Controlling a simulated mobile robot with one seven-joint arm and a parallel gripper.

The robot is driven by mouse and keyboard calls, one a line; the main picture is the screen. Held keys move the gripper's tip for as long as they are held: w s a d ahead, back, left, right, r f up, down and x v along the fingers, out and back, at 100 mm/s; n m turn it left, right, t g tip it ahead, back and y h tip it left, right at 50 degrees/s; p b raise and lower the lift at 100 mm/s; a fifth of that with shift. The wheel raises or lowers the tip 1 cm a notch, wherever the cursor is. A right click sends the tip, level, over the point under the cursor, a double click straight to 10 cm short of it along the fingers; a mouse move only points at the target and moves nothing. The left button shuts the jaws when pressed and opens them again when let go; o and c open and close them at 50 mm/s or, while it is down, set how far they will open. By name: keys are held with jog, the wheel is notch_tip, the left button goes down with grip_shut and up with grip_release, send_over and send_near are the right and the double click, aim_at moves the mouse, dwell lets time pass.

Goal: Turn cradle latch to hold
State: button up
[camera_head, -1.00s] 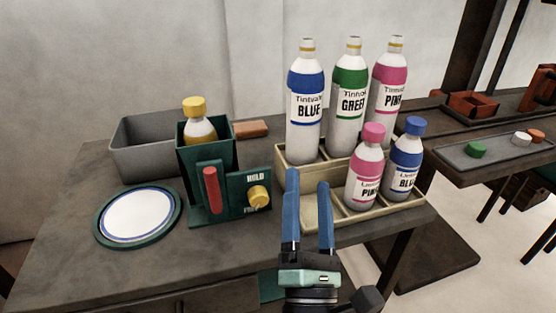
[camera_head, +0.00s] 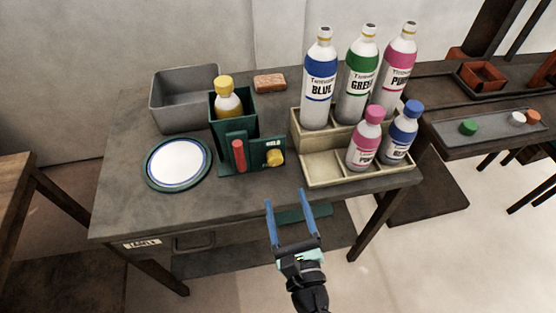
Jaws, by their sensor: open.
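The green cradle (camera_head: 231,116) stands on the table, with a yellow-capped bottle (camera_head: 227,100) upright in it. On its front are a red lever (camera_head: 239,155) and a round yellow latch knob (camera_head: 275,158). The word HOLD shows above the knob; the lettering below it is too small to read. My gripper (camera_head: 289,197) is open and empty. In the picture it is below and slightly right of the knob, by the table's front edge, apart from the cradle.
A white rack (camera_head: 297,134) right of the cradle holds several tall and small bottles. A round plate-like disc (camera_head: 178,161) lies left of the cradle. The table's front left is clear.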

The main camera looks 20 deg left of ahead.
aim_at(276, 162)
jog(key=x, duration=1)
jog(key=shift+w+a, duration=0.1)
grip_shut()
